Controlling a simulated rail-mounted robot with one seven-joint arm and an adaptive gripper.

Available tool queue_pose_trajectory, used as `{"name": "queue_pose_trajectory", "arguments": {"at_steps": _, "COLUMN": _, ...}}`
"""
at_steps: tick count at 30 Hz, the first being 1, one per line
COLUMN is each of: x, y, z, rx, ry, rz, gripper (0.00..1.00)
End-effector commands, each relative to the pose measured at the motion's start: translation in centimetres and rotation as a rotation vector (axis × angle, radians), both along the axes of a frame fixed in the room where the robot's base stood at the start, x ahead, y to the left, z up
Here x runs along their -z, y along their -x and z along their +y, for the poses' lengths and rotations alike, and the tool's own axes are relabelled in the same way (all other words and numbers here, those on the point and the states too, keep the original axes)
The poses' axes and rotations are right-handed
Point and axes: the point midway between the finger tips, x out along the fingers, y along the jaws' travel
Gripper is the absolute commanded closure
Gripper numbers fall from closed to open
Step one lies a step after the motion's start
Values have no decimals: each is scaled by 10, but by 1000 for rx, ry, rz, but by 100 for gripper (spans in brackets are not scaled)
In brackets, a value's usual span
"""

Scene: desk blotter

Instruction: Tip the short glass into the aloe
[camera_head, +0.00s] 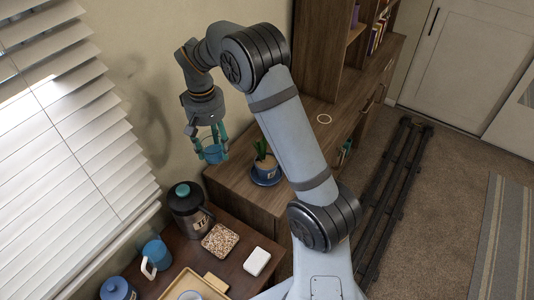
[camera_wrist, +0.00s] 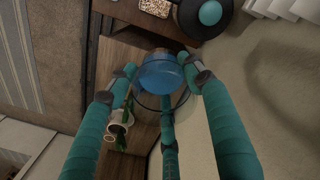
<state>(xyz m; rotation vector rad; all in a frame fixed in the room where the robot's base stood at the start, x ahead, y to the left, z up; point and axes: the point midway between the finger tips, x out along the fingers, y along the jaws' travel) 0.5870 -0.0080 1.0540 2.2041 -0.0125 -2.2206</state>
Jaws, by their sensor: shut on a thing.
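My gripper (camera_head: 210,139) is shut on the short glass (camera_head: 215,154), which looks blue, and holds it in the air near the wall. In the wrist view, the glass (camera_wrist: 160,76) sits between teal fingers, with a clear round rim around a blue part. I cannot tell whether the blue is glass or liquid. The aloe (camera_head: 262,150) stands in a small pot on a blue saucer (camera_head: 267,179) on the wooden cabinet, to the right of and lower than the glass. The aloe also shows in the wrist view (camera_wrist: 121,139), partly hidden by a finger.

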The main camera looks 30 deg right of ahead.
Motion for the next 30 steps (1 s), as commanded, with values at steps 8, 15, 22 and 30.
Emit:
{"name": "queue_pose_trajectory", "arguments": {"at_steps": 8, "x": 15, "y": -80, "z": -51, "rx": 3, "ry": -5, "rz": 5, "gripper": 84}}
{"name": "queue_pose_trajectory", "arguments": {"at_steps": 15, "x": 42, "y": -111, "z": -99, "rx": 1, "ry": -9, "rz": 3, "gripper": 84}}
{"name": "queue_pose_trajectory", "arguments": {"at_steps": 22, "x": 57, "y": -118, "z": -122, "rx": -1, "ry": -10, "rz": 0, "gripper": 84}}
{"name": "queue_pose_trajectory", "arguments": {"at_steps": 30, "x": 61, "y": -119, "z": -126, "rx": -1, "ry": -10, "rz": -2, "gripper": 84}}
